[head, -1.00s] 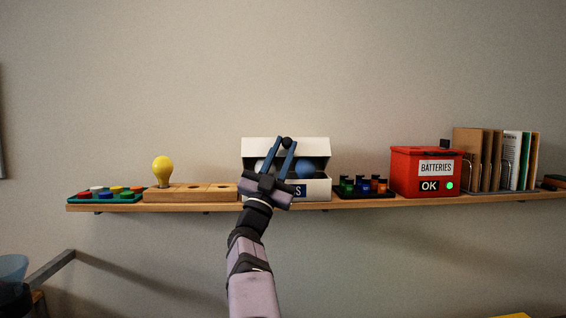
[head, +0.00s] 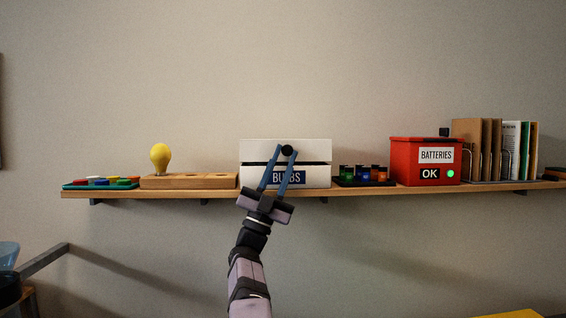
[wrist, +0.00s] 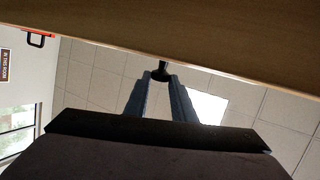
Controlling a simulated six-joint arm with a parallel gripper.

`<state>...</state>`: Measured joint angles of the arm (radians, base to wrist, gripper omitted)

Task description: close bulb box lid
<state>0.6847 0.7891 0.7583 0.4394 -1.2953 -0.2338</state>
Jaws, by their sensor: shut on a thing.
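The white bulb box (head: 318,178) stands on the shelf with a blue label on its front. Its lid (head: 262,150) is swung down over the opening, and a narrow dark gap shows between lid and box. My gripper (head: 287,153) is in front of the box, its two blue fingers shut on the round black lid knob (head: 288,151). The wrist view also shows the black knob (wrist: 161,73) between the fingertips. The inside of the box is hidden.
On the shelf (head: 215,192), a wooden block with a yellow bulb (head: 160,156) and a tray of coloured pieces (head: 100,184) stand left. A small dark rack (head: 364,178), the red batteries box (head: 400,162) and books (head: 480,150) stand right.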

